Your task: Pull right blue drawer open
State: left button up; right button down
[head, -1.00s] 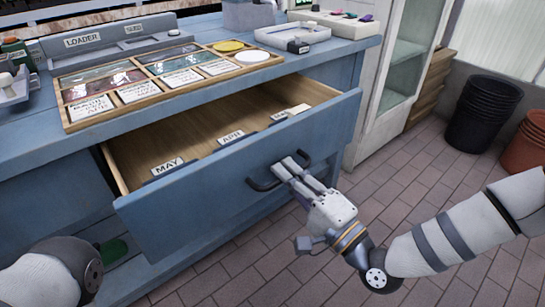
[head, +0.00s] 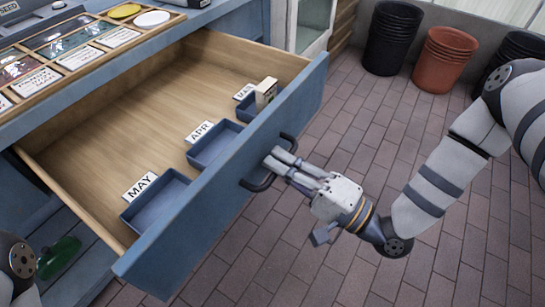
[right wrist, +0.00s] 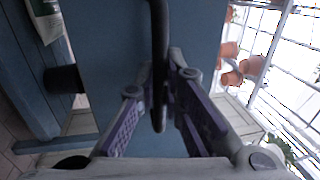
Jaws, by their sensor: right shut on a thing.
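The blue drawer (head: 222,200) stands far out from the blue counter in the head view. Its wooden inside (head: 120,120) holds blue trays labelled MAY (head: 158,198) and APR (head: 213,145), and a third one farther back. My right gripper (head: 284,163) is shut on the dark drawer handle (head: 259,184) at the middle of the drawer front. In the right wrist view the handle (right wrist: 159,60) runs between the two fingers (right wrist: 160,105). Of my left arm, only a link shows at the lower left edge; its gripper is out of view.
A wooden divided tray (head: 90,52) with cards and discs lies on the counter top. Black pots (head: 392,38) and terracotta pots (head: 445,58) stand on the tiled floor at the back right. A green object (head: 58,257) lies below the drawer. The floor in front of the drawer is clear.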

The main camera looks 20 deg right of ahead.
jog(key=c, duration=1.7)
grip_release()
jog(key=v, duration=1.2)
